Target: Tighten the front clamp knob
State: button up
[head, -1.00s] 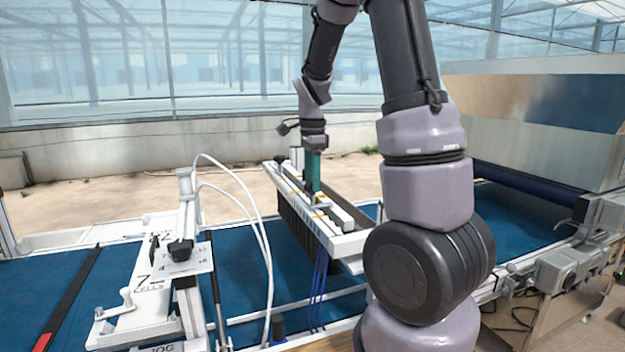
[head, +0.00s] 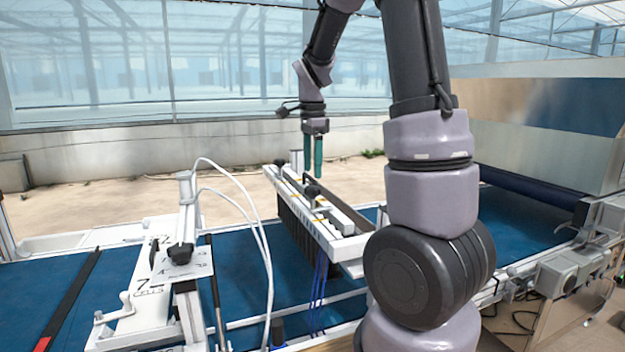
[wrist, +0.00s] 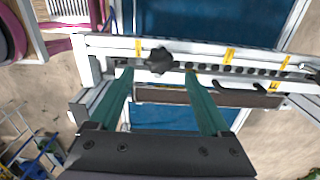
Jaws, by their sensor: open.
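A black lobed knob (head: 312,191) sits on top of the long white seeder bar (head: 345,243), on the side nearer to me. In the wrist view the same knob (wrist: 160,61) lies between the tips of my two green fingers, a little past them. My gripper (head: 312,175) is open and empty, pointing down above the knob. The fingers appear clear of it. In the wrist view my gripper (wrist: 157,73) shows a wide gap between its fingers. A second dark knob (head: 280,162) shows at the far end of the bar.
A white panel stand with another black knob (head: 180,252) and white hoses (head: 247,210) stands at the left. The blue belt (head: 240,275) runs under the bar. Grey motor boxes (head: 565,268) are at the right. The space above the bar is open.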

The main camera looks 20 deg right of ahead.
notch_tip(320, 180, up, 6)
jog(key=shift+f, duration=0.1)
dwell(0.5)
jog(key=s+a+r+n+t+y, duration=0.1)
jog(key=s+a+r+n+t, duration=0.1)
jog(key=s+n, duration=0.5)
jog(key=s+a+r+n+t+y, duration=0.1)
jog(key=s+a+r+n+t, duration=0.2)
jog(key=s, duration=0.9)
jog(key=n+t, duration=0.2)
jog(key=n, duration=0.2)
jog(key=shift+s+r, duration=0.2)
jog(key=shift+r, duration=0.1)
jog(key=shift+a, duration=0.15)
